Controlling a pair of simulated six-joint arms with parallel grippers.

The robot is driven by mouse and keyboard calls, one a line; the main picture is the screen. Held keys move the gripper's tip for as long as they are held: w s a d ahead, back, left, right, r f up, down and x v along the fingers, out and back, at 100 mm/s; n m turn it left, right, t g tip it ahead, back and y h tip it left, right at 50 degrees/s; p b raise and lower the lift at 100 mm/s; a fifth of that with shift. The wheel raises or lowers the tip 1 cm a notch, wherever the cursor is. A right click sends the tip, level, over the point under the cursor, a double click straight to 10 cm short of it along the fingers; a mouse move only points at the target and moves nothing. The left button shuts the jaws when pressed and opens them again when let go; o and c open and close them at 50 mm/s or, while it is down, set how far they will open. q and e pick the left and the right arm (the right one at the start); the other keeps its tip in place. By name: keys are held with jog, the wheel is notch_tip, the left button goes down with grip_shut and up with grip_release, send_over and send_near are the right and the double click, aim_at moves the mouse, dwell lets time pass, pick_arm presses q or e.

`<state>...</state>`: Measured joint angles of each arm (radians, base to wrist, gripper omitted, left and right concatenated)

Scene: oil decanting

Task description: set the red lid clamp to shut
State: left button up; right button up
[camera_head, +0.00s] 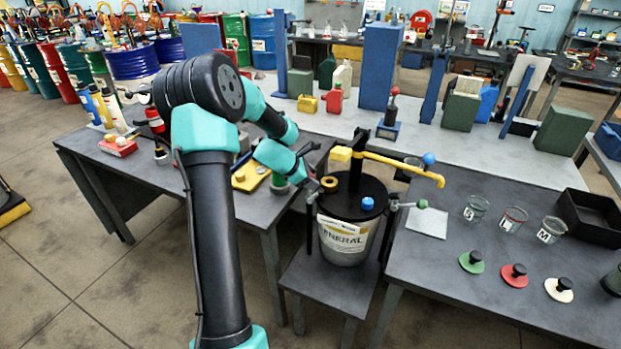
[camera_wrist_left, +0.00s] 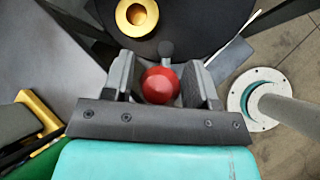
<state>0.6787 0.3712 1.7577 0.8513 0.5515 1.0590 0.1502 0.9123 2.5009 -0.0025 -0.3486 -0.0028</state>
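The drum (camera_head: 345,240) labelled "GENERAL" has a black lid (camera_head: 348,205); the lid also shows in the left wrist view (camera_wrist_left: 205,25). The red knob (camera_wrist_left: 160,84) of the lid clamp is at the lid's near edge in the left wrist view, with a short grey stem (camera_wrist_left: 167,49) pointing toward the lid. In the head view my left gripper (camera_head: 311,184) is at the lid's left side, and the red knob is hidden there. My right gripper is not in view.
A green-knobbed lever (camera_head: 421,204) sticks out to the right. Beakers (camera_head: 477,207) and coloured stoppers (camera_head: 514,275) are on the right table.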

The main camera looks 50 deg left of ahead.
pick_arm(q)
jog(key=shift+o, duration=0.8)
jog(key=shift+s+a+r, duration=0.1)
jog(key=v, duration=1.7)
jog(key=shift+r, duration=0.1)
